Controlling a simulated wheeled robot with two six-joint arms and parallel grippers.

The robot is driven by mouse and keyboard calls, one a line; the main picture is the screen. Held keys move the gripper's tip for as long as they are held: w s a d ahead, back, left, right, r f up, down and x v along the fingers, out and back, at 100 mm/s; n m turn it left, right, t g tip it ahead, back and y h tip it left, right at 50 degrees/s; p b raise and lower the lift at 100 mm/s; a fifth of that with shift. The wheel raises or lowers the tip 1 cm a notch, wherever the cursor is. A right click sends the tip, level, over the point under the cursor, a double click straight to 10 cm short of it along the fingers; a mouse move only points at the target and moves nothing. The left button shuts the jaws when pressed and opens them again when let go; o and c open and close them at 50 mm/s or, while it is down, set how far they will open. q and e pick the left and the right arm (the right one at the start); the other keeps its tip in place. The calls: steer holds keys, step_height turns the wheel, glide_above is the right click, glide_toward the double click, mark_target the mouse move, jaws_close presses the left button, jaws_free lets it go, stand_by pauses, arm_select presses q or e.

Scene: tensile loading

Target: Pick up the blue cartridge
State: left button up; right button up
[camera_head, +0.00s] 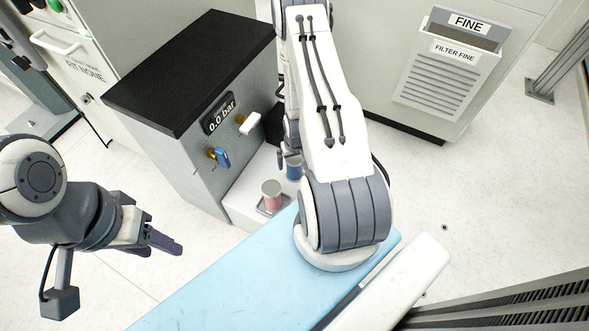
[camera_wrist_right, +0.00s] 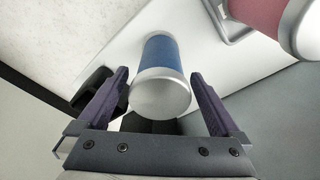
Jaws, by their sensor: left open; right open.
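The blue cartridge (camera_head: 293,171) stands on a white ledge beside the grey cabinet, partly hidden by my right arm in the head view. In the right wrist view the blue cartridge (camera_wrist_right: 162,52), with silver ends, lies between the two spread fingers of my right gripper (camera_wrist_right: 160,78). The gripper is open, with a gap to the finger on each side; I cannot tell the exact depth. My left gripper (camera_head: 165,247) is open and empty at the lower left, above the floor and away from the cartridge.
A pink cartridge (camera_head: 271,194) stands close by in a square holder; it also shows in the right wrist view (camera_wrist_right: 270,14). The grey cabinet (camera_head: 185,160) with a black top, gauge and valves borders the ledge. A light blue surface (camera_head: 250,275) lies in front.

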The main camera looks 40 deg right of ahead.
steer(key=shift+f, duration=0.4)
steer(key=shift+r, duration=0.1)
steer(key=c, duration=1.5)
jaws_close()
steer(key=shift+w+r, duration=0.1)
